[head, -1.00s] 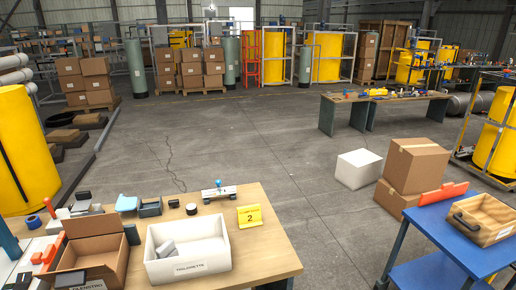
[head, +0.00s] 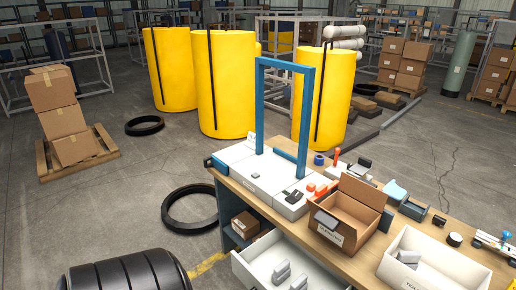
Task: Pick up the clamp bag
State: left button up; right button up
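I cannot tell for sure which object is the clamp bag. A small light-blue soft-looking item (head: 396,191) lies on the wooden workbench (head: 355,262), behind and right of an open cardboard box (head: 352,208). A dark grey open bin (head: 413,210) stands just right of it. A white bin (head: 440,262) with a grey piece inside is at the bench's front right. An open white drawer (head: 268,244) under the bench holds several grey pieces. Neither of my grippers is in view.
A blue frame (head: 261,105) stands on white units at the bench's left end. Black tyre-like rings (head: 190,206) and a ribbed black cylinder (head: 125,275) lie on the floor to the left. Yellow tanks (head: 226,85) stand behind. Floor between tanks and bench is partly clear.

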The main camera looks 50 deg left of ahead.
aim_at(282, 272)
jog(key=u, duration=1.45)
